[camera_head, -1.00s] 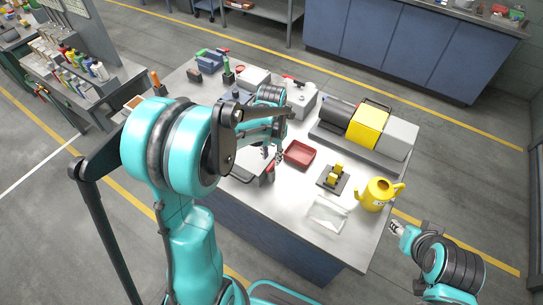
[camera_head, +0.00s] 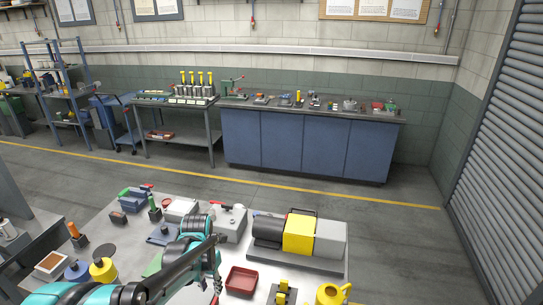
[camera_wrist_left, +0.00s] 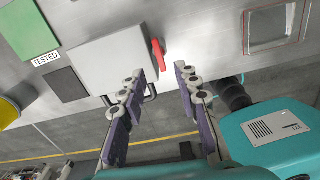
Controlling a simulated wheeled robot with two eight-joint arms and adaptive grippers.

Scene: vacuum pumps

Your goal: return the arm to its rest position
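My left arm reaches in from the bottom left of the head view, its dark forearm link and teal parts over the near table. Its gripper (camera_head: 216,284) is only partly seen there, low in the picture. In the left wrist view the left gripper (camera_wrist_left: 158,84) is open, its two purple-padded fingers apart with nothing between them. The fingers are over the table's edge, by a pale grey box (camera_wrist_left: 98,52) with a red handle (camera_wrist_left: 158,54). My right gripper is not in view.
On the table (camera_head: 262,276) stand a red tray (camera_head: 241,280), a black, yellow and grey pump (camera_head: 299,234), and a yellow can (camera_head: 330,294) at the right. In the wrist view a green TESTED area (camera_wrist_left: 27,27) and a clear tray (camera_wrist_left: 271,26) show. Blue cabinets (camera_head: 305,145) stand behind.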

